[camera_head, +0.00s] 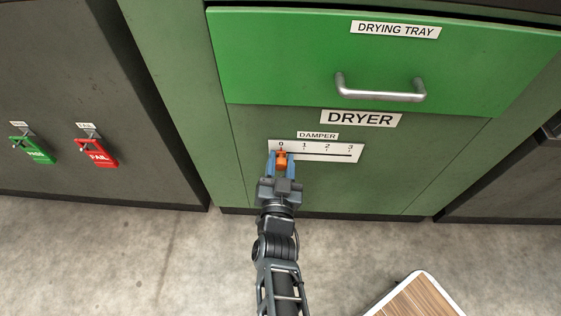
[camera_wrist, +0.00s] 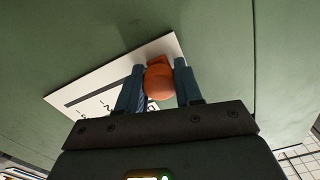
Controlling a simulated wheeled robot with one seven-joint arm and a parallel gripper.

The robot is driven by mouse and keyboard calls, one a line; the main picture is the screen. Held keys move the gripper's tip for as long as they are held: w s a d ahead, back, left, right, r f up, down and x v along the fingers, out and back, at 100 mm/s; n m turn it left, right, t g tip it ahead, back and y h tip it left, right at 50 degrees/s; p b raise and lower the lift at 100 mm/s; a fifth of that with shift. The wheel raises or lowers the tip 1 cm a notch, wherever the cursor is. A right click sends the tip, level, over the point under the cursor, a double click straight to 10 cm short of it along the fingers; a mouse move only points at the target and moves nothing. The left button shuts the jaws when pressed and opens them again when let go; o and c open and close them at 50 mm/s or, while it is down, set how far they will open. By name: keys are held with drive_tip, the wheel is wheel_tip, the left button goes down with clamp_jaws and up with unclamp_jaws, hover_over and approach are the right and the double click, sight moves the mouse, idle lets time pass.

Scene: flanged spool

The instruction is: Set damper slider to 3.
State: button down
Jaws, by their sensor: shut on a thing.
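The damper slider is an orange knob (camera_head: 281,159) on a white scale plate (camera_head: 335,152) marked 0, 1, 2 and 3, on the front of the green dryer. The knob stands at the 0 end, at the left of the slot. My gripper (camera_head: 282,163) is shut on the knob, with one blue finger on each side of it. In the wrist view the round orange knob (camera_wrist: 159,83) sits between the two fingers of my gripper (camera_wrist: 160,88), and the plate (camera_wrist: 120,75) shows behind it.
A green drying tray drawer (camera_head: 300,55) with a metal handle (camera_head: 380,92) is above the plate. Green (camera_head: 38,152) and red (camera_head: 98,154) tags hang on the dark cabinet at the left. A wood-topped table (camera_head: 418,298) stands at the lower right. The slot right of the knob is clear.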

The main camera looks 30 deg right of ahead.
sight(350, 155)
drive_tip(key=s+d+p, duration=0.1)
drive_tip(key=s+d, duration=0.2)
drive_tip(key=d, duration=0.1)
drive_tip(key=s+d+p, duration=0.2)
drive_tip(key=s+d, duration=0.1)
drive_tip(key=d, duration=0.1)
drive_tip(key=s+d+p, duration=0.1)
drive_tip(key=s+d, duration=0.1)
drive_tip(key=d, duration=0.2)
drive_tip(key=shift+s+r, duration=0.1)
drive_tip(key=shift+s, duration=0.3)
drive_tip(key=shift+s+d+p, duration=0.35)
drive_tip(key=shift+s+d, duration=0.15)
drive_tip(key=shift+d, duration=0.15)
drive_tip(key=shift+d, duration=0.1)
drive_tip(key=c, duration=0.8)
unclamp_jaws()
drive_tip(key=shift+o, duration=0.2)
drive_tip(key=shift+s+a, duration=0.15)
drive_tip(key=shift+a, duration=0.1)
drive_tip(key=p+v, duration=0.1)
drive_tip(key=v, duration=0.6)
drive_tip(key=shift+s, duration=0.2)
